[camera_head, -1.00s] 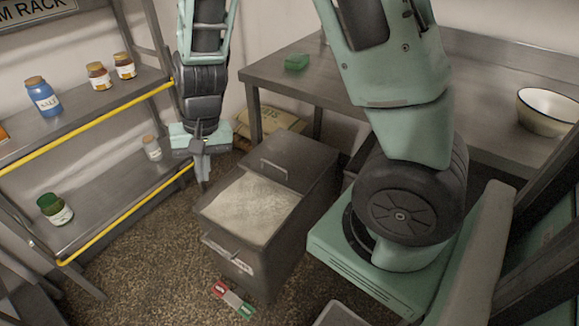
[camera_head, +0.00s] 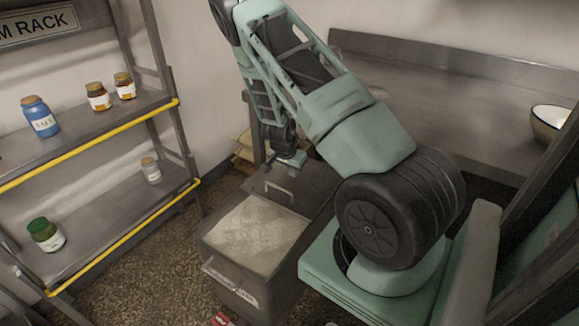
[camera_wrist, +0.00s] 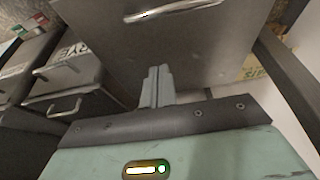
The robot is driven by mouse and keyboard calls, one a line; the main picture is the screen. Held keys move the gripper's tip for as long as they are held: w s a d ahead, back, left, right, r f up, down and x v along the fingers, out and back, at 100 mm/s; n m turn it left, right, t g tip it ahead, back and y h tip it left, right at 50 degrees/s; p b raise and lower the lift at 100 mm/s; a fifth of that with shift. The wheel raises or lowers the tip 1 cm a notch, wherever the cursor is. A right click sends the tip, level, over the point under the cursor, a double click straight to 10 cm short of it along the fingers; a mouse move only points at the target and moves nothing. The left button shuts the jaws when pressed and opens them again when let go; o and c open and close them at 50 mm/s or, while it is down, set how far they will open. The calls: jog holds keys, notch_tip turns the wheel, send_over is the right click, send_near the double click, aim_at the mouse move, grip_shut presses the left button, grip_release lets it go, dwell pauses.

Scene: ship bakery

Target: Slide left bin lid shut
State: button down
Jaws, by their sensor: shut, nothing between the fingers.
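The left bin (camera_head: 236,288) stands on the floor with its top partly open, and pale flour (camera_head: 255,235) shows in the opening. Its dark lid (camera_head: 300,190) is slid back over the rear part, with a metal handle near the lid's front edge. My gripper (camera_head: 296,160) is at the rear of the lid, partly hidden by my arm. In the wrist view my gripper (camera_wrist: 157,85) is shut and empty, its fingertips in front of a dark panel, seemingly the lid (camera_wrist: 150,40), with a handle at the top. I cannot tell whether they touch.
A rack with jars and yellow rails (camera_head: 110,128) stands at the left. A steel counter (camera_head: 440,125) with a white bowl (camera_head: 550,120) is at the back right. A sack (camera_head: 243,150) lies behind the bin. Other bins with handles (camera_wrist: 65,105) show in the wrist view.

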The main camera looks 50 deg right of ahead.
aim_at(295, 190)
jog(key=x, duration=0.3)
jog(key=shift+d+f, duration=0.1)
jog(key=shift+f, duration=0.25)
jog(key=a, duration=0.3)
jog(key=shift+s, duration=0.1)
jog(key=shift+a+f, duration=0.15)
jog(key=shift+a, duration=0.4)
jog(key=s+a+p, duration=0.2)
jog(key=a+p, duration=0.3)
jog(key=a, duration=1.9)
jog(key=shift+a, duration=0.4)
